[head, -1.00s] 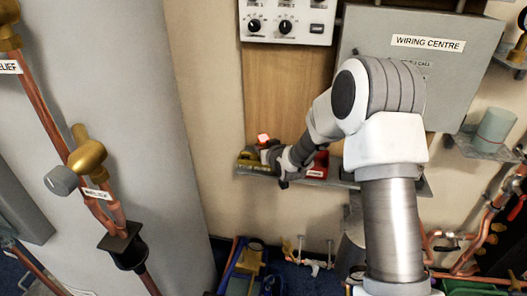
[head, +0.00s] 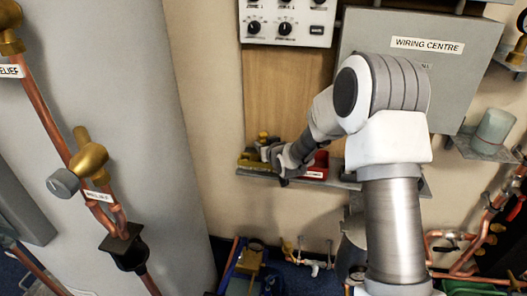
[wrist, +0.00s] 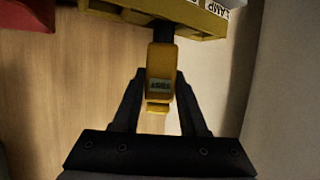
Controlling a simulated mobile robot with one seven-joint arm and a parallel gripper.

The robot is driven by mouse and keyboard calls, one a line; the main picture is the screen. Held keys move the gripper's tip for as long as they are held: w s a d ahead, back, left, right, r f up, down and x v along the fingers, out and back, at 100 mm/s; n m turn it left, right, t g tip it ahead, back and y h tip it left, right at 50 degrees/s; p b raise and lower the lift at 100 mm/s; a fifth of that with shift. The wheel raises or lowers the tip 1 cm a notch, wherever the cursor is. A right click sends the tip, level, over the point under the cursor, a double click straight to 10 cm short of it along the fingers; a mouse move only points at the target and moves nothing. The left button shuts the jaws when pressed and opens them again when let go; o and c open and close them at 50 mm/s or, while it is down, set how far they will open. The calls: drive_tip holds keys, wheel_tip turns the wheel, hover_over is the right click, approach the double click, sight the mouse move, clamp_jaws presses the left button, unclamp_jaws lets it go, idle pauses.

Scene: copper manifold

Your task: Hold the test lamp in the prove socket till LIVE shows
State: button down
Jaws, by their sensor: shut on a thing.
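The test lamp (wrist: 161,75) is a small yellow body with a small label, held between the two dark fingers of my gripper (wrist: 160,88) in the wrist view. Its dark upper part meets the edge of a yellow block (wrist: 150,8) whose label partly reads LAMP. I cannot tell whether its tip sits in a socket. In the head view my gripper (head: 274,158) is at the shelf, beside the yellow block (head: 250,160). A small yellow-topped piece (head: 263,137) stands up there, with no red glow. No LIVE reading is legible.
A red block (head: 318,166) sits on the shelf (head: 262,177) right of my gripper; a red thing (wrist: 27,14) shows in the wrist view's corner. Above are a white control panel (head: 289,22) and the grey wiring centre box (head: 400,75). Copper pipes (head: 45,115) run at the left.

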sight(265, 137)
drive_tip(key=shift+r+p, duration=0.6)
drive_tip(key=shift+r, duration=1)
drive_tip(key=shift+s, duration=0.1)
